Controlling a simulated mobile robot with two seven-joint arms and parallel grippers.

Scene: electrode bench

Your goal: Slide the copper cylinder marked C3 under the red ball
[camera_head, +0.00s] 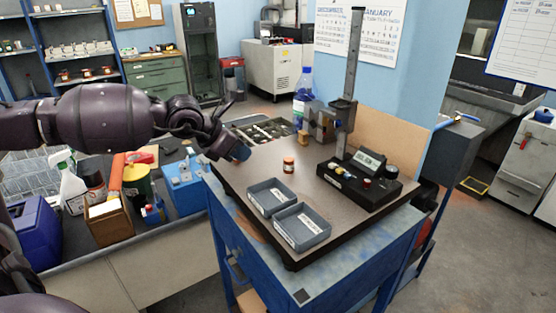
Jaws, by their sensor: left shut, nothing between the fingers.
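A small copper-coloured cylinder (289,164) with a pale band stands upright on the dark top of the bench plate; its marking is too small to read. A small red round spot (366,183) shows on the black base of the measuring stand, but I cannot tell whether it is the red ball or a button. The stand's column (350,80) rises behind that base and carries a block. My left gripper (241,152) is shut and empty, above the plate's back left edge, left of the cylinder and apart from it. My right gripper is out of view.
Two grey open trays (270,197) (302,228) with white labels sit at the plate's front left. A compartmented box (262,131) is behind my left gripper. A blue-capped bottle (302,95) stands behind the plate. The plate between cylinder and black base is clear.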

